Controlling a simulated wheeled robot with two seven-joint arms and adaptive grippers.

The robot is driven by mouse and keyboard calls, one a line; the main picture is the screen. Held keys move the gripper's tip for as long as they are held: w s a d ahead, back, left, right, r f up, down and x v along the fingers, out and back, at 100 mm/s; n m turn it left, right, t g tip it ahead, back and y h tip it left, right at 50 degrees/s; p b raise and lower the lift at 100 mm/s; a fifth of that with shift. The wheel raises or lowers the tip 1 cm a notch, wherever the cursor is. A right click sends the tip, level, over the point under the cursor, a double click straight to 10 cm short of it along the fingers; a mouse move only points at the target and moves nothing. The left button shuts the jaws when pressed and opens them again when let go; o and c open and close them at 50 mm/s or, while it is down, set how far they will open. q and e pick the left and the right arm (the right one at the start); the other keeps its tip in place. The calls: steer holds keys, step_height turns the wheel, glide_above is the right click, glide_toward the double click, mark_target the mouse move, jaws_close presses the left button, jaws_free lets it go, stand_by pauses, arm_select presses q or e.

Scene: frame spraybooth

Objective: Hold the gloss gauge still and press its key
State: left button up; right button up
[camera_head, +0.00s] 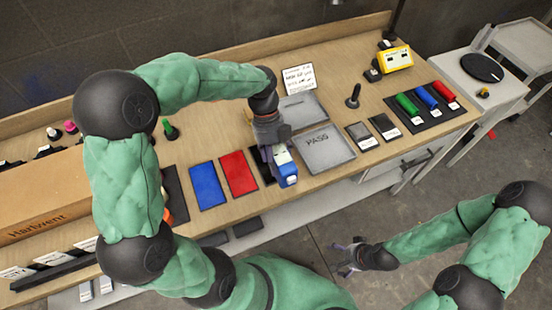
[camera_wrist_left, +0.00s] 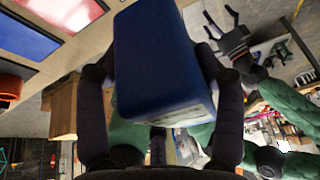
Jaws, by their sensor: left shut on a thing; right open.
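The gloss gauge is a small blue box (camera_head: 288,175) with a pale upper part, held above the bench's front edge in the head view. My left gripper (camera_head: 277,150) is shut on it from behind. In the left wrist view the gauge (camera_wrist_left: 160,65) fills the middle, tilted, with dark fingers on both sides. I cannot make out its key in either view. My right gripper (camera_head: 346,258) is open and empty, in front of the bench and apart from the gauge. It also shows in the left wrist view (camera_wrist_left: 229,40), beyond the gauge.
Blue (camera_head: 208,186) and red (camera_head: 239,174) panels lie left of the gauge, with a black panel partly behind it. A grey PASS tray (camera_head: 327,152) is to its right. A cardboard box (camera_head: 45,197) stands far left. Open space lies between the bench front and my right arm.

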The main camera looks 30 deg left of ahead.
arm_select(q)
steer(key=shift+w+a+f+b, duration=0.4)
steer(key=shift+w+a+f, duration=0.15)
steer(key=shift+a+f, duration=0.2)
steer(key=shift+w+a+f+b, duration=0.4)
steer(key=shift+w+a+f, duration=0.2)
steer(key=shift+f, duration=0.2)
steer(key=shift+w+a+f+b, duration=0.4)
steer(key=shift+w+a+f, duration=0.1)
steer(key=shift+a+f, duration=0.25)
stand_by(0.5)
steer(key=shift+w+a+f+b, duration=0.45)
steer(key=shift+w+a+f, duration=0.35)
steer(key=shift+f, duration=0.2)
steer(key=shift+w+a+f+b, duration=0.4)
steer(key=shift+w+a+f, duration=0.25)
steer(key=shift+a+f, duration=0.3)
stand_by(0.5)
steer(key=shift+s+d+f, duration=0.15)
steer(key=shift+f, duration=0.3)
stand_by(1.4)
